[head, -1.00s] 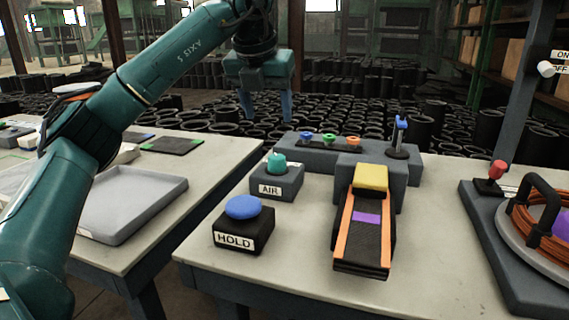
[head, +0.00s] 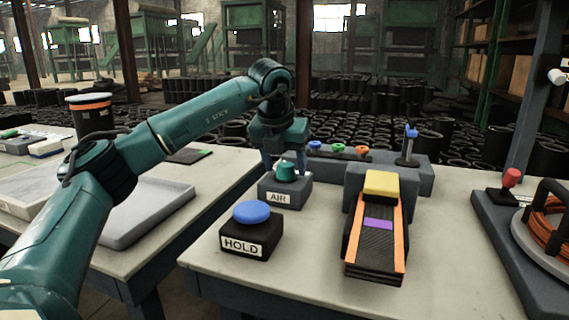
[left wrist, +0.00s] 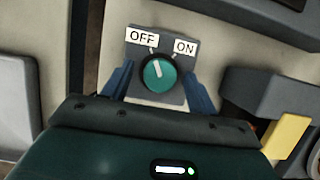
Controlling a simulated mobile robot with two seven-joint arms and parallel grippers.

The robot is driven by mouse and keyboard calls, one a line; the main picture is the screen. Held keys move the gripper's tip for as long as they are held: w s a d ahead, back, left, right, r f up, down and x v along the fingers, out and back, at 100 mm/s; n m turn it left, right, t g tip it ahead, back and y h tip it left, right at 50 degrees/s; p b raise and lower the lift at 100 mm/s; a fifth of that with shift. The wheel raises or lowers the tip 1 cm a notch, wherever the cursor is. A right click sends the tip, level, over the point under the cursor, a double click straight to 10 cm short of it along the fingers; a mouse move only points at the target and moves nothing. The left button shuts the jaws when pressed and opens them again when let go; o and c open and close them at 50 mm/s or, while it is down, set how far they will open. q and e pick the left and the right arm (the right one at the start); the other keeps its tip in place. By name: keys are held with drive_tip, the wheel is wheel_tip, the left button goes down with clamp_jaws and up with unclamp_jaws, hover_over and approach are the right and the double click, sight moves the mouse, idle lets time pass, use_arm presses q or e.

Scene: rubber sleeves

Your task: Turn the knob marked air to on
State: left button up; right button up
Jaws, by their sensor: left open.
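The teal air knob (head: 287,173) sits on a grey box labelled AIR (head: 284,195) on the right-hand table. In the left wrist view the knob (left wrist: 159,76) has a white pointer line leaning toward the OFF label (left wrist: 142,37); the ON label (left wrist: 185,47) is to its right. My left gripper (head: 286,166) points down at the knob. Its blue fingers stand apart on either side of the knob, open; whether they touch it I cannot tell. My right gripper is not in view.
A black HOLD box with a blue button (head: 251,212) stands in front of the AIR box. A small orange-edged conveyor (head: 376,235) is to the right, and a grey panel with coloured knobs (head: 400,172) behind. A grey tray (head: 150,210) lies on the left table.

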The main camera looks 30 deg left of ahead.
use_arm(q)
drive_tip(key=c, duration=1)
